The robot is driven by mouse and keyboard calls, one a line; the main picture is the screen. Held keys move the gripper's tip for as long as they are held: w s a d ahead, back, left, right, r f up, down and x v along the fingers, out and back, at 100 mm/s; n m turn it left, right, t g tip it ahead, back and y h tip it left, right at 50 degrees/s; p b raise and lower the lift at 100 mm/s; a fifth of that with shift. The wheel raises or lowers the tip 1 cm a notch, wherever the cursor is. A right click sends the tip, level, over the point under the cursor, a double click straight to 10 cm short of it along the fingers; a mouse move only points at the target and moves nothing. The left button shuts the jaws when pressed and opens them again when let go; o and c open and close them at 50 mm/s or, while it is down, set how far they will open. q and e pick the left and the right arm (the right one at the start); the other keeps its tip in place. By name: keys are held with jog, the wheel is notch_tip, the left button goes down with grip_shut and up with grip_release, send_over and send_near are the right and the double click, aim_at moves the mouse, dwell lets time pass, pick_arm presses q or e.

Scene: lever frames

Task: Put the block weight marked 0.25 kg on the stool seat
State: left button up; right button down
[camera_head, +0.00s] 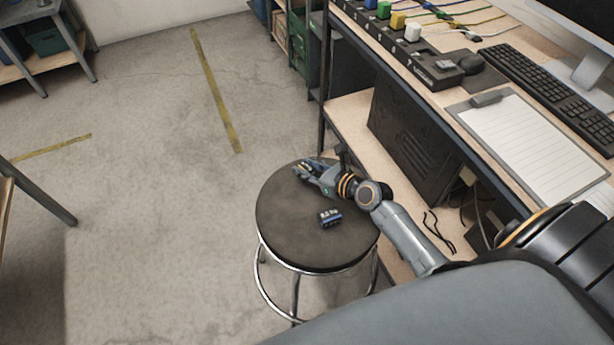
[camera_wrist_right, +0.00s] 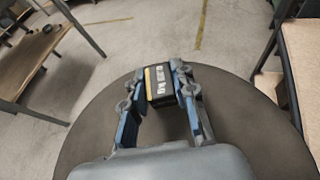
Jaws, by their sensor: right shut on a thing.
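The round dark stool seat (camera_head: 290,235) is in the middle of the head view and fills the lower part of the wrist view (camera_wrist_right: 250,140). My right gripper (camera_head: 303,170) is over its far left part, shut on a small black block weight with a yellow band (camera_wrist_right: 160,86). White marks show on the block's face, but I cannot read them surely. I cannot tell whether it touches the seat. A second dark block weight with blue edges and white marking (camera_head: 330,218) rests on the seat, nearer the middle. My left gripper is not in view.
A workbench (camera_head: 450,70) with a keyboard (camera_head: 540,90), clipboard (camera_head: 535,145) and coloured plugs stands to the right. Its lower shelf holds a dark case (camera_head: 410,135). The concrete floor left of the stool is clear.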

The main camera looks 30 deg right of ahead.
jog(key=shift+w+f+b, duration=0.1)
jog(key=shift+f+b, duration=0.45)
jog(key=shift+f, duration=0.95)
jog(key=shift+f, duration=0.2)
jog(key=c, duration=1.1)
grip_release()
jog(key=shift+r, duration=0.3)
jog(key=p+v, duration=0.1)
jog(key=v, duration=1.1)
jog(key=shift+f, duration=0.15)
